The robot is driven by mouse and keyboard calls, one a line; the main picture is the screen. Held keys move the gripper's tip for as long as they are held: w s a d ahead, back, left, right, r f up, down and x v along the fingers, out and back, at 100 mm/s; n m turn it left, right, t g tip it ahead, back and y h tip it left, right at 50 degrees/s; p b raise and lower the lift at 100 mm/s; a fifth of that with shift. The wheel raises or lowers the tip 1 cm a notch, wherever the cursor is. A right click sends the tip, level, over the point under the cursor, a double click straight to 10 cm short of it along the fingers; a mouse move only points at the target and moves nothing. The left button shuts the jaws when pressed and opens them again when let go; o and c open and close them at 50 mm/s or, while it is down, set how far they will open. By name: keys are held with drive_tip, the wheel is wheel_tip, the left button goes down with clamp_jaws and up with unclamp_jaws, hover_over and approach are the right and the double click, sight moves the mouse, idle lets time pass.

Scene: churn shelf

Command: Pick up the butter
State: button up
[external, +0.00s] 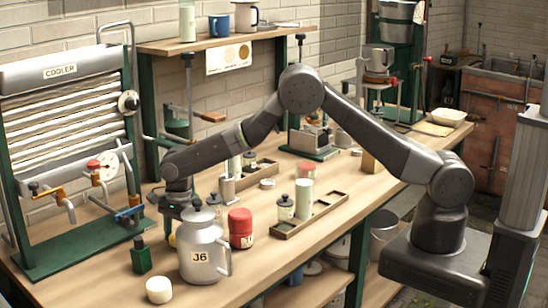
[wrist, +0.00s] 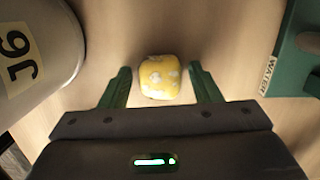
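The butter, a small rounded yellow lump with pale patches, sits on the wooden bench top in the wrist view (wrist: 160,78). In the external view only a sliver of yellow (external: 173,240) shows beside the metal can. My gripper (wrist: 161,82) is open, pointing down, with its two green fingers on either side of the butter. Gaps show between the butter and both fingers. In the external view my gripper (external: 178,210) is behind the can, and its fingertips are largely hidden.
The metal can marked J6 (external: 203,250) stands close beside my gripper. A red jar (external: 241,228), a green bottle (external: 141,256) and a white round pot (external: 159,290) are nearby. A wooden tray (external: 322,208) is farther right.

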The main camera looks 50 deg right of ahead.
drive_tip(key=c, duration=0.8)
drive_tip(key=shift+o, duration=0.2)
